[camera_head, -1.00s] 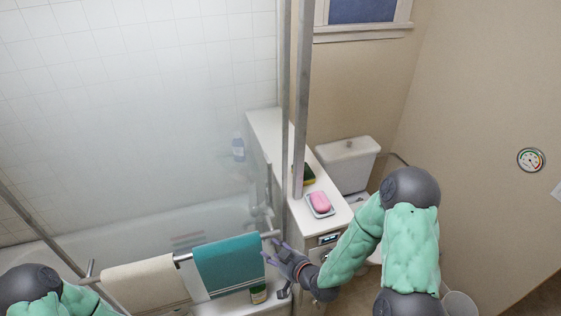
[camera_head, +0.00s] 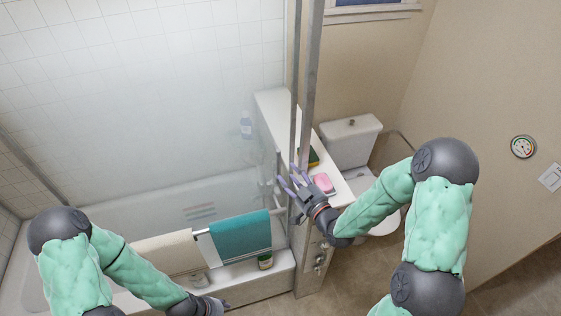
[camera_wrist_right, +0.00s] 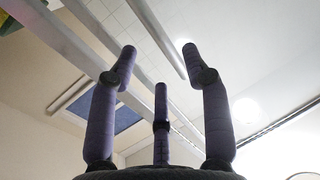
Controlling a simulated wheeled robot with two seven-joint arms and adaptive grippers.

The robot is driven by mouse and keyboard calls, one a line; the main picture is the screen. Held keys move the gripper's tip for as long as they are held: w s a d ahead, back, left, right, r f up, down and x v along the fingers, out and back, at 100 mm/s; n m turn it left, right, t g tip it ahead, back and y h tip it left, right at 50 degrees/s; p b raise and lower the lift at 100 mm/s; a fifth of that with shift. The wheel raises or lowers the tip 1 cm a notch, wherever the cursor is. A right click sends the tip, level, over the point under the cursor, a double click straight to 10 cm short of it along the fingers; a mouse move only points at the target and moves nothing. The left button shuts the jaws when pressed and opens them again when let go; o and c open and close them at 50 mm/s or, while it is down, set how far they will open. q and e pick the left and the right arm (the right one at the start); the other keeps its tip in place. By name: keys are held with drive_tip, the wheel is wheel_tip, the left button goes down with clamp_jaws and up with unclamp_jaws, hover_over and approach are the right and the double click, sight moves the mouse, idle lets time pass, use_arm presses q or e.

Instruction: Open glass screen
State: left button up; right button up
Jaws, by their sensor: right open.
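The glass screen (camera_head: 150,120) stands along the bathtub, clear to misty, with upright metal posts (camera_head: 311,70) at its right end. A towel bar (camera_head: 201,232) crosses it low down, with a cream towel (camera_head: 165,253) and a teal towel (camera_head: 240,236) over it. My right gripper (camera_head: 291,180) is open and empty, its fingers spread by the screen's right edge, above the bar's right end. Contact with the edge cannot be told. The right wrist view shows its spread fingers (camera_wrist_right: 158,65) with nothing between them. My left gripper (camera_head: 217,306) is low at the bottom edge, partly cut off.
A white ledge (camera_head: 272,105) behind the posts bears a pink soap (camera_head: 323,182) and a sponge (camera_head: 314,157). A toilet (camera_head: 350,140) stands to the right. The bathtub (camera_head: 160,205) lies behind the glass. Floor is open at lower right.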

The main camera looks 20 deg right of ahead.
sight(280, 164)
drive_tip(key=shift+p+x, duration=0.75)
drive_tip(key=shift+x, duration=2.45)
clamp_jaws()
